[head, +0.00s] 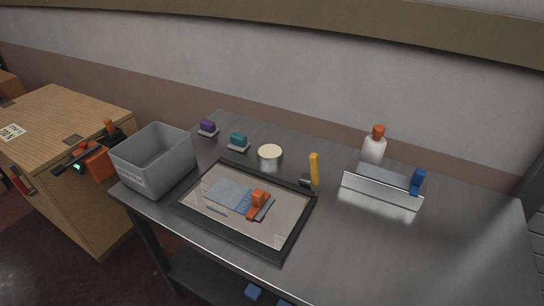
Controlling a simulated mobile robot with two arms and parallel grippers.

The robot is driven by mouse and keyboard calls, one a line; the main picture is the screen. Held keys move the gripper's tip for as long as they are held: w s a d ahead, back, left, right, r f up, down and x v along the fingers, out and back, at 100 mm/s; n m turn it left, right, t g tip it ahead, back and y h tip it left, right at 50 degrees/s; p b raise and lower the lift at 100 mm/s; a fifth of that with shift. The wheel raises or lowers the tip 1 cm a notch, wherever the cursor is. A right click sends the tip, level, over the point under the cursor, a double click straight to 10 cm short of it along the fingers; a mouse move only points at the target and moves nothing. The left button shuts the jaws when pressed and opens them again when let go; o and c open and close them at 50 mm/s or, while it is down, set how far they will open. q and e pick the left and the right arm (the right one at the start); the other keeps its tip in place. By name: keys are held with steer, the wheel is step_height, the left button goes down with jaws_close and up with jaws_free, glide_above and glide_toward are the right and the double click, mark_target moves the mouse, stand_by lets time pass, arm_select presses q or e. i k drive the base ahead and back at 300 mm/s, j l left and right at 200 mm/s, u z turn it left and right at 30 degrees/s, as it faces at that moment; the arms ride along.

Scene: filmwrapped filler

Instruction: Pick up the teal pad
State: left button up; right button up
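The teal pad (239,139) is a small teal block on a pale grey base. It sits at the back of the grey metal table (400,255), left of a round cream-coloured disc (270,152) and right of a similar purple pad (207,126). It stands clear, with nothing touching it. Neither of my grippers shows in the head view.
A grey bin (152,160) stands at the table's left end. A black-framed tray (248,205) holds an orange block and a bluish sheet. A yellow upright piece (314,169), a white bottle (374,148) and a metal rack (382,188) stand right. The front right is clear.

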mark_target(239, 143)
steer(key=i+j, duration=0.1)
steer(key=j, duration=0.6)
steer(key=i+j+z, duration=0.1)
steer(key=j+z, duration=1)
steer(key=j, duration=0.1)
